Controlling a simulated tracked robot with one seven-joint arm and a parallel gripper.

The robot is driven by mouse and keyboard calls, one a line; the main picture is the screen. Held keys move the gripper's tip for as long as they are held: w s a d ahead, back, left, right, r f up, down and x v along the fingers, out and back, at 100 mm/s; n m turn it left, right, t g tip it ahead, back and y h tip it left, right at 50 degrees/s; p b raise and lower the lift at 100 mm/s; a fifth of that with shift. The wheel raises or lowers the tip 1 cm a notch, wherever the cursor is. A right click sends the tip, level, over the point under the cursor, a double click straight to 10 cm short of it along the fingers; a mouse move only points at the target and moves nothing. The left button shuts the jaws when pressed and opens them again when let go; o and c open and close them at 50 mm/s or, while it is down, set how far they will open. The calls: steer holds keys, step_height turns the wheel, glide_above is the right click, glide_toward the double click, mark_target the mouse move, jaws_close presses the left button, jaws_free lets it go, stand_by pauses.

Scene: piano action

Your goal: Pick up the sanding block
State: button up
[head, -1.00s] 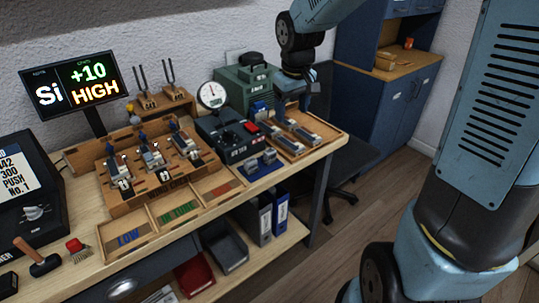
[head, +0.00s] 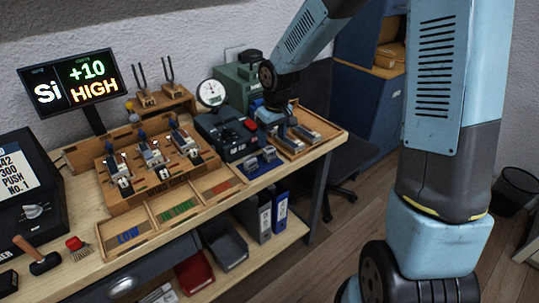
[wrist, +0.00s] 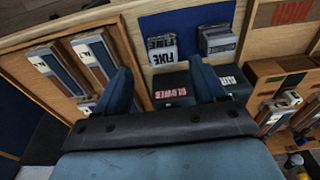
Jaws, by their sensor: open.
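Two small grey blocks sit side by side on a blue mat (wrist: 185,22) near the bench's front edge. In the wrist view the left block (wrist: 160,48) has a label that seems to read "FINE"; the right block (wrist: 217,40) has a label too small to read. In the head view they are the grey blocks (head: 250,164) and (head: 270,154). I cannot tell which one is meant by sanding block. My gripper (wrist: 162,75) is open and empty, its fingers apart, with the left block ahead between them. In the head view its fingertips are hidden or unclear behind the wrist.
A dark box with red and white labels (wrist: 172,92) lies below the fingers in the wrist view. A wooden tray with long grey-topped pieces (head: 300,135) is to the right. The key stand (head: 155,165) and a wooden tray with coloured compartments (head: 180,212) are to the left.

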mark_target(269, 148)
steer(key=shift+w+a+f, duration=0.1)
steer(key=shift+a+f, duration=0.05)
steer(key=shift+f, duration=0.8)
steer(key=shift+w+a+f, duration=0.1)
steer(key=shift+a+f, duration=0.05)
steer(key=shift+f, duration=0.85)
steer(key=shift+a+f, duration=0.15)
steer(key=shift+f, duration=0.8)
steer(key=c, duration=1.2)
steer(key=shift+o, duration=0.2)
